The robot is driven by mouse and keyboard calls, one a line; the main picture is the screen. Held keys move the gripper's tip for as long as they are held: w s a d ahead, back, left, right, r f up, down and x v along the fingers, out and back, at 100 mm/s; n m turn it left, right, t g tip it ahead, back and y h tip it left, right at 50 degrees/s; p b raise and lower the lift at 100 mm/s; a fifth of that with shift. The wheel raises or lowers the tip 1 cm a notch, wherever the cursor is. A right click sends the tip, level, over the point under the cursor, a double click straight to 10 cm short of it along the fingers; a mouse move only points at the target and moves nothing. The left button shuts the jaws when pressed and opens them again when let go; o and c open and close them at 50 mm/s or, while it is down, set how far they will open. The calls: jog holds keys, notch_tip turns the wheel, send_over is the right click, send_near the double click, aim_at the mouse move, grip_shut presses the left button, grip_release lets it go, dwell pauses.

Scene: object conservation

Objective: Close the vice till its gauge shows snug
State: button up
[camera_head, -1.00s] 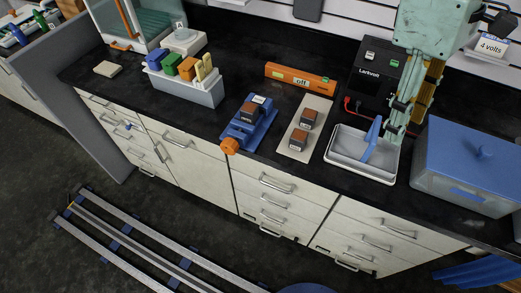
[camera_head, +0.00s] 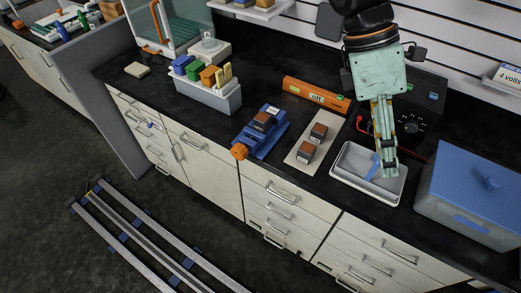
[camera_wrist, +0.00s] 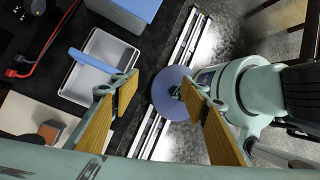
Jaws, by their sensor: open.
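The blue vice (camera_head: 270,143) stands on the black worktop, left of the middle of the bench. Its orange knob (camera_head: 240,152) faces the front edge. A dark brown-topped block (camera_head: 262,121) sits at its jaws; whether the jaws touch it I cannot tell. A small pale label shows at its back, too small to read. My gripper (camera_head: 388,170) is open and empty, over the white tray to the right of the vice and apart from it. In the wrist view its yellow-padded fingers (camera_wrist: 158,95) are spread. The vice is not in the wrist view.
A pale board (camera_head: 296,150) with two similar blocks lies between vice and the white tray (camera_head: 340,172), which holds a blue-handled tool. An orange box marked "off" (camera_head: 300,93) lies behind.

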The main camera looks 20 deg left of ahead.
notch_tip(320, 180, down, 3)
jog(key=a+n+h, duration=0.2)
jog(key=a+n, duration=0.1)
jog(key=n, duration=0.2)
jog(key=m+t+y+p, duration=0.2)
jog(key=m+t+y, duration=0.3)
jog(key=m+t, duration=2)
send_near(236, 155)
jog(key=s+r+m+g, duration=0.1)
jog(key=r+m+g, duration=0.1)
jog(key=s+a+r+m+g, duration=0.1)
jog(key=s+r+m+g, duration=0.1)
jog(key=m+g, duration=0.1)
jog(key=shift+s+r, duration=0.15)
jog(key=shift+w+d+h+b, duration=0.1)
jog(key=shift+w+h+b, duration=0.1)
jog(key=shift+h+b, duration=0.15)
jog(key=shift+w+d+b, duration=0.3)
jog(key=shift+w+d, duration=0.1)
jog(key=shift+w, duration=1.8)
jog(key=shift+w+d+b, duration=0.35)
jog(key=shift+w, duration=1.85)
jog(key=shift+w+d+b, duration=0.3)
jog(key=shift+w+d, duration=0.1)
jog(key=shift+w, duration=1.8)
jog(key=shift+c, duration=0.9)
